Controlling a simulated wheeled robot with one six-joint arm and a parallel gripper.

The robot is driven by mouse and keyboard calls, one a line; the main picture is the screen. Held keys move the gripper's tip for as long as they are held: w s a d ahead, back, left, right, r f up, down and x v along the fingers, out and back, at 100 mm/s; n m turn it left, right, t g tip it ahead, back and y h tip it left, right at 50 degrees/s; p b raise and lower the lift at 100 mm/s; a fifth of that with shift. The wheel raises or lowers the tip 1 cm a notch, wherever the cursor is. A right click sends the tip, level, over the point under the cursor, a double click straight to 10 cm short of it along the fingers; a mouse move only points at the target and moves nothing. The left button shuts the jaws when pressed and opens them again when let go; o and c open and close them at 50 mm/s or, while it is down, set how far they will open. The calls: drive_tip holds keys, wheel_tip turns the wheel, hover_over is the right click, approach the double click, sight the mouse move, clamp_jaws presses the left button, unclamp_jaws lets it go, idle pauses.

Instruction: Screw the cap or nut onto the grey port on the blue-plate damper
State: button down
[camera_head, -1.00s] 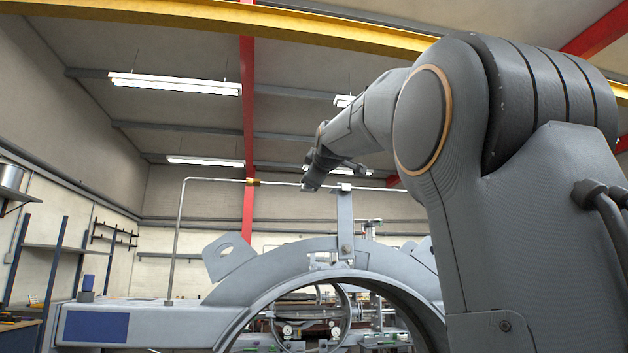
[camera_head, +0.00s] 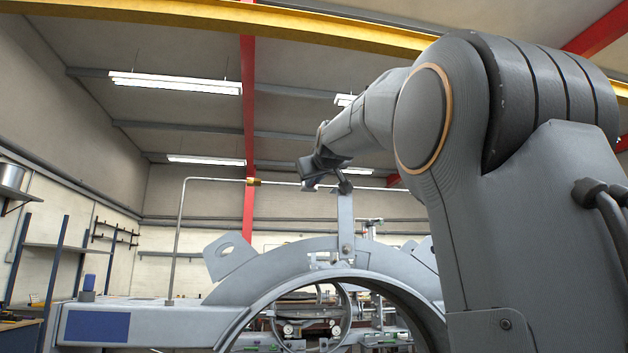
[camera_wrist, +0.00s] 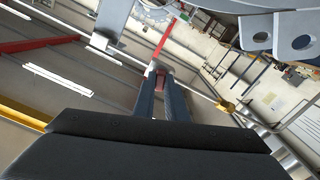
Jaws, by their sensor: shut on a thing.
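My gripper (camera_head: 326,187) is raised above the ring's top, near the thin pipe, in the head view. I cannot tell for sure which part is the grey port. My gripper is well apart from the blue cylinder.
A thin pipe (camera_head: 180,235) rises from the left arm and bends right across the ring, with a brass fitting (camera_head: 252,181) on it. An upright bracket (camera_head: 345,225) stands on the ring's top. A lug with a hole (camera_head: 228,256) sticks up left. Shelves line the left wall.

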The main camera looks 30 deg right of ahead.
drive_tip(key=m, duration=0.3)
drive_tip(key=r+m, duration=0.1)
drive_tip(key=m, duration=0.2)
drive_tip(key=shift+s, duration=0.2)
drive_tip(key=c, duration=1.8)
unclamp_jaws()
drive_tip(key=shift+d, duration=0.1)
drive_tip(key=shift+o, duration=0.4)
drive_tip(key=shift+w+f, duration=0.1)
drive_tip(key=shift+f, duration=0.15)
drive_tip(key=shift+b+v, duration=1)
drive_tip(key=shift+v, duration=1.5)
drive_tip(key=shift+f, duration=0.15)
